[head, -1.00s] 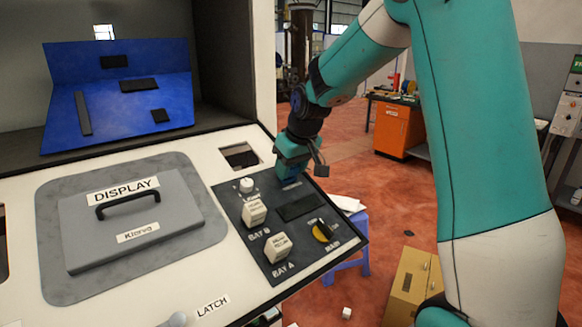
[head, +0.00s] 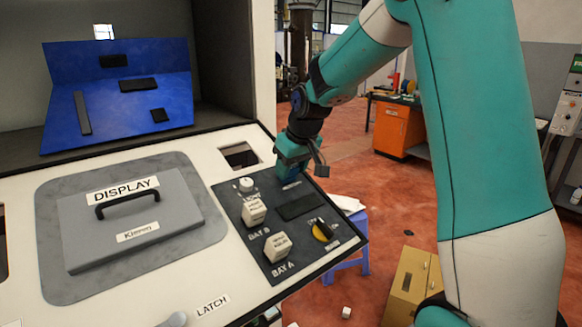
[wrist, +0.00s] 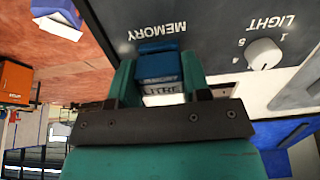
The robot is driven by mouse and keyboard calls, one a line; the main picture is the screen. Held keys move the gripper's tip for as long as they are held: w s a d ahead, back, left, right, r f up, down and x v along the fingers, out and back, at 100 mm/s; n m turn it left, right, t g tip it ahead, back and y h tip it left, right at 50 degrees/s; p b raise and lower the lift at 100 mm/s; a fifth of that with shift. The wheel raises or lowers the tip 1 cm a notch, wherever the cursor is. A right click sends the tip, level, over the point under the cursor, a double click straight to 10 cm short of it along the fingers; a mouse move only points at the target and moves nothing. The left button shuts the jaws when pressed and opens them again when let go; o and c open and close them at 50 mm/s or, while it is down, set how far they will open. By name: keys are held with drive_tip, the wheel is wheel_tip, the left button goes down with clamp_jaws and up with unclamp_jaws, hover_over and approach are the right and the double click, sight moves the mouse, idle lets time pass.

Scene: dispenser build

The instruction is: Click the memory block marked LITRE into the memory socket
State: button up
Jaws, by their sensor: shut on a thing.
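My gripper (wrist: 161,85) is shut on the blue memory block (wrist: 158,66), whose white label reads LITRE. In the wrist view the block sits between the two teal fingers, right at the dark panel by the printed word MEMORY (wrist: 158,31). In the head view my gripper (head: 291,166) is low over the far right part of the control panel (head: 266,222). The memory socket is hidden behind the block and gripper. I cannot tell how deep the block sits in it.
A white LIGHT knob (wrist: 263,54) is close beside the block. White BAY B (head: 254,211) and BAY A (head: 276,247) blocks and a yellow-and-black knob (head: 323,231) stand on the panel. A grey DISPLAY cover (head: 135,218) with a handle lies to the left.

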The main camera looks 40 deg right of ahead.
drive_tip(key=shift+w+f, duration=0.15)
drive_tip(key=shift+f, duration=0.2)
idle(0.4)
idle(0.3)
drive_tip(key=o, duration=1.6)
drive_tip(key=shift+c, duration=0.4)
drive_tip(key=shift+d, duration=0.1)
drive_tip(key=shift+c, duration=0.4)
drive_tip(key=shift+r, duration=0.2)
